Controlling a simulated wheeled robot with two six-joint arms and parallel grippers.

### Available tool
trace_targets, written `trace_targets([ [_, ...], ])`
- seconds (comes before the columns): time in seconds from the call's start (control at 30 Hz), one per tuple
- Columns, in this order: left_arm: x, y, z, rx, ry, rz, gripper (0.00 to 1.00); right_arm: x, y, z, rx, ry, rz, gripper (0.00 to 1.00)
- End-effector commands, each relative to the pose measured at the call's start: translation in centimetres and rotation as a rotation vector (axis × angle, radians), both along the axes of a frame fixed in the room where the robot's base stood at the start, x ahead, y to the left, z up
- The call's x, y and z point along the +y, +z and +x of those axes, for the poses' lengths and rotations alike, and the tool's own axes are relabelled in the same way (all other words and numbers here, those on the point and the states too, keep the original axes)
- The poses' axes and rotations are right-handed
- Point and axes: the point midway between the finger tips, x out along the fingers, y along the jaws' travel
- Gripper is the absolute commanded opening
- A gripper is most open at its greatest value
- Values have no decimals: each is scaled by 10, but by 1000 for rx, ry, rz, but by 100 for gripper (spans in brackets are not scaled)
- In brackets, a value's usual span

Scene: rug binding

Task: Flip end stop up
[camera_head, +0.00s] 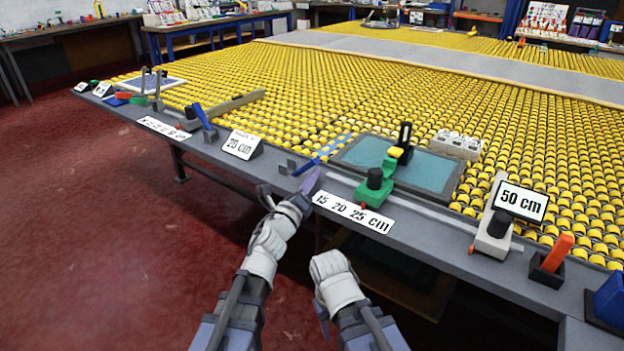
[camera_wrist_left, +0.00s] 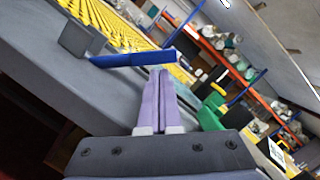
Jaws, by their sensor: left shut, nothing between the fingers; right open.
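The end stop seems to be the blue bar (camera_wrist_left: 135,58) hinged at a small grey block (camera_wrist_left: 80,38) on the table's front edge. In the head view the small grey block (camera_head: 291,165) and blue bar (camera_head: 304,168) stand left of the green stand. The bar lies out nearly flat from the block. My left gripper (camera_head: 310,183) is shut and empty, its purple fingertips (camera_wrist_left: 160,74) close to the bar's free end; contact is unclear. My right gripper (camera_head: 338,280) is low in front of the table, away from the stop; its fingers are hard to make out.
A "15 20 25 cm" label (camera_head: 352,212) and a green stand with a black knob (camera_head: 375,183) are right of my left gripper. A "25 cm" sign (camera_head: 242,145) stands to the left. A teal board (camera_head: 430,172) lies behind. Yellow rollers (camera_head: 330,90) fill the table beyond.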

Motion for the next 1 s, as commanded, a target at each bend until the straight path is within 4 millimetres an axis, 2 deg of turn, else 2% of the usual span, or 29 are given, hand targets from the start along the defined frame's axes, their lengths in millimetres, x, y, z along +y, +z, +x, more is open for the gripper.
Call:
trace_targets([
  [0.67, 4, 12, 3, 59, -1, -81, 0, 1, 16, 0, 1, -1, 3, 50],
  [0.87, 8, 23, 6, 105, 1, -144, 0, 1, 30, 0, 2, -1, 5, 50],
  [1.0, 13, 35, 10, 163, 1, -224, 0, 1, 47, -1, 2, -2, 7, 50],
])
